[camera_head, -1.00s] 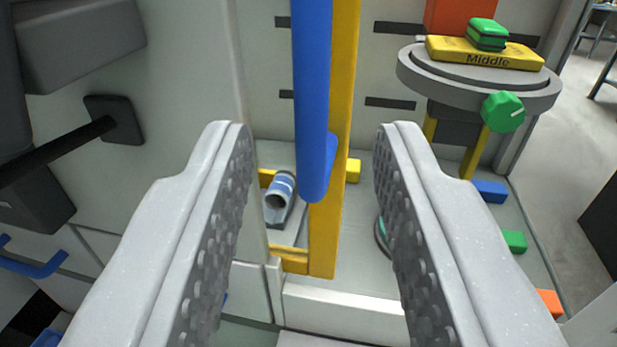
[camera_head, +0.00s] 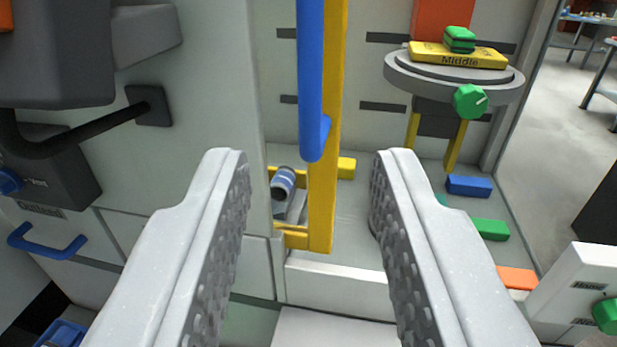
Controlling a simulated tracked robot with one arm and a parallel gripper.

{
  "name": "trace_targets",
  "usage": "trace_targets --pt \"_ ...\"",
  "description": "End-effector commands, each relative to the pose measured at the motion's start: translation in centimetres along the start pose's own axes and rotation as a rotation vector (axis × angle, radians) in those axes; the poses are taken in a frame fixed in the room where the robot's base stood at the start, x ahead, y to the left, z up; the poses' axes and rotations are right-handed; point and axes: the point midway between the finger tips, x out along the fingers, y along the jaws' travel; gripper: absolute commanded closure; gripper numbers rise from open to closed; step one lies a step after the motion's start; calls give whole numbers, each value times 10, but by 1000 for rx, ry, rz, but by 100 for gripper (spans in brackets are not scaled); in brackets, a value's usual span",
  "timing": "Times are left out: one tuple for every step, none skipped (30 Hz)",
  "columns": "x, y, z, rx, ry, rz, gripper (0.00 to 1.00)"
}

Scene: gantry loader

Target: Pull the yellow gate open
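The yellow gate (camera_head: 325,190) stands upright in the middle of the view, seen nearly edge-on, with yellow bars reaching left at its foot. A blue vertical handle (camera_head: 311,85) is fixed along it, and its lower end bends back to the yellow frame. The top of the gate and handle is out of view. My gripper (camera_head: 310,165) is open and empty. Its two grey fingers stand left and right of the gate in the picture, and neither visibly touches the handle.
Behind the gate lies a blue-grey cylinder (camera_head: 284,183). Blue (camera_head: 469,186), green (camera_head: 490,229) and orange blocks (camera_head: 515,278) line the right. A black bar (camera_head: 75,138) and blue handle (camera_head: 48,246) are left.

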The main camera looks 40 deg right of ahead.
Motion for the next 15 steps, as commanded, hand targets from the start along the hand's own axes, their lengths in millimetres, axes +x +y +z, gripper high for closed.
trace_targets --pt "0 0 0 0 0 0 68" --pt "0 0 0 0 0 0 68" --pt "1 1 -1 -2 -1 -1 68" --pt "2 2 -1 -4 -2 -1 68" --pt "3 3 -2 -7 -4 -3 68" --pt "6 5 -3 -12 -7 -5 68" --pt "8 7 -4 -17 -9 -7 68" --pt "11 9 -4 -23 -12 -10 68" --pt "15 13 -4 -33 -17 -15 68" --pt "18 16 -4 -40 -23 -20 68" --pt "21 19 -4 -48 -27 -26 68" --pt "24 23 -4 -59 -31 -34 68" --pt "27 26 -5 -66 -33 -42 68" --pt "30 28 -4 -72 -35 -50 68" --pt "33 32 -2 -79 -39 -60 68"
